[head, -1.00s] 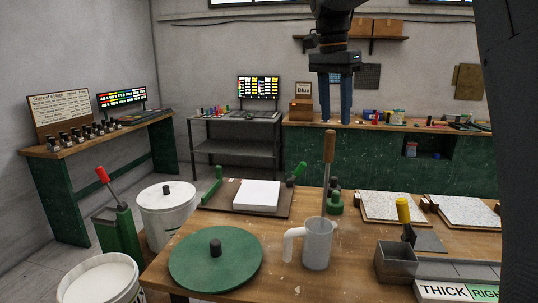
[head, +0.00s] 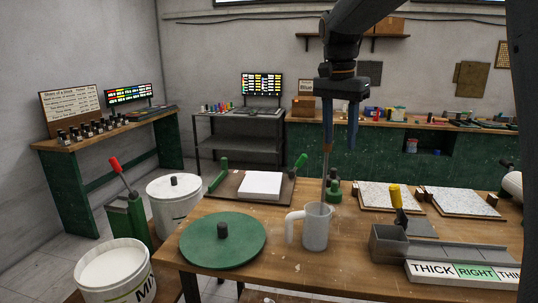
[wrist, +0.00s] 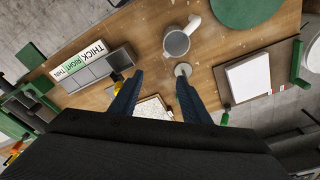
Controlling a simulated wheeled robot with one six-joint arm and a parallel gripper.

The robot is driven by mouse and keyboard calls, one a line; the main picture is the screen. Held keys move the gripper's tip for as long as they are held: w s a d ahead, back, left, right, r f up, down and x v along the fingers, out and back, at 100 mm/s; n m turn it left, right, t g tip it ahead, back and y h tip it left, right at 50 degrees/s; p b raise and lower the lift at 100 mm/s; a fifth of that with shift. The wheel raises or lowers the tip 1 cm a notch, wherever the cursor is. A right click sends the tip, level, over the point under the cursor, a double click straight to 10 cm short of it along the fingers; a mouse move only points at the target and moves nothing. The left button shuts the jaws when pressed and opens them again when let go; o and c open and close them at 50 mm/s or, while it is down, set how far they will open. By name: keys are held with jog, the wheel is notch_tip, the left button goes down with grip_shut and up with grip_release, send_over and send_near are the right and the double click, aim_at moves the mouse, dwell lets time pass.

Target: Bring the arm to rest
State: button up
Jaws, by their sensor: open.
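My gripper (head: 339,140) hangs from the dark arm over the work table, its two blue fingers pointing down. It is open with nothing between the fingers. In the wrist view the gripper (wrist: 160,78) also shows apart and empty. The grey jug (head: 316,227) stands upright on the table below the gripper. A thin brown handle (head: 327,165) rises behind the jug, its top partly hidden by the left finger.
The wooden table (head: 290,268) holds a green round lid (head: 222,248), a white block (head: 261,185) on a brown board, speckled panels (head: 390,196) and a grey divided tray (head: 405,248). White buckets (head: 173,202) stand at left. A green workbench (head: 370,155) lines the back wall.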

jog(key=s+d+f+n+y+b, duration=0.1)
jog(key=s+f+n, duration=0.8)
jog(key=s+f, duration=1.5)
notch_tip(320, 180, down, 4)
jog(key=shift+d+r, duration=0.15)
jog(key=shift+r, duration=0.05)
jog(key=shift+s, duration=0.1)
